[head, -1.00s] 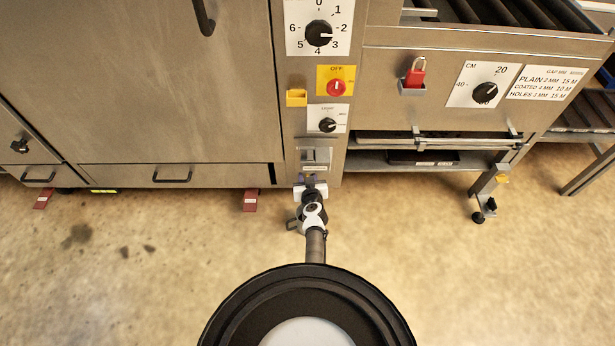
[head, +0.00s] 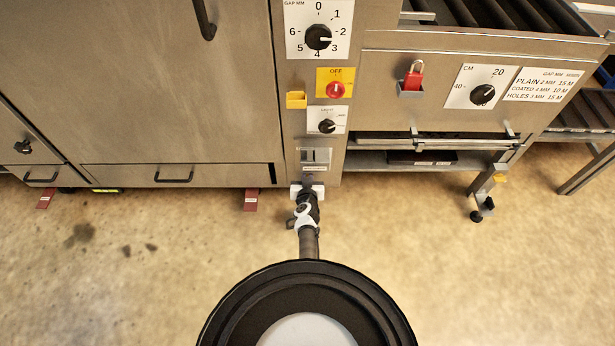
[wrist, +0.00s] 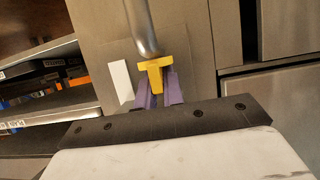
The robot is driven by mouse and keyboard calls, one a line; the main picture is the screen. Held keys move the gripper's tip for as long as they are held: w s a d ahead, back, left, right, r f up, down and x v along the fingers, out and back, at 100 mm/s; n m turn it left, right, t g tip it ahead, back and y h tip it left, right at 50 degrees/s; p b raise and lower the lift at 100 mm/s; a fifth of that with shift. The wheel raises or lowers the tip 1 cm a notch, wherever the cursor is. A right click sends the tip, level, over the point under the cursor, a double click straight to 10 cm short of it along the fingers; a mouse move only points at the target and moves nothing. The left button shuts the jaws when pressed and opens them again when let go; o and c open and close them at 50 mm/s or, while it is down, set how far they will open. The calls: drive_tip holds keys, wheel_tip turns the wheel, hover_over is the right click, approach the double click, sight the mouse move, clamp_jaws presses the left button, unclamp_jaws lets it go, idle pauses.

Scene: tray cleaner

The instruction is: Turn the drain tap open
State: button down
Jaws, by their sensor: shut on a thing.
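The drain tap has a yellow T-shaped handle (wrist: 155,66) at the end of a bent grey pipe (wrist: 141,28), seen in the wrist view. My gripper (wrist: 158,90) has purple fingers, one on each side of the handle's stem, and is shut on it. In the head view my gripper (head: 307,190) is low at the front of the steel machine (head: 180,90), below the control column. The tap is hidden there behind my wrist. The inner faces of the fingers are partly hidden by the handle.
The control column carries a gap dial (head: 318,38) and a red switch on yellow (head: 335,90). A machine leg (head: 483,190) stands on the floor at right. Open floor (head: 140,270) lies in front of the machine.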

drive_tip(key=c, duration=1.5)
unclamp_jaws()
drive_tip(key=p+v, duration=0.5)
drive_tip(key=v, duration=0.8)
drive_tip(key=shift+s+r+p, duration=0.2)
drive_tip(key=shift+s+p, duration=0.1)
drive_tip(key=shift+p, duration=0.05)
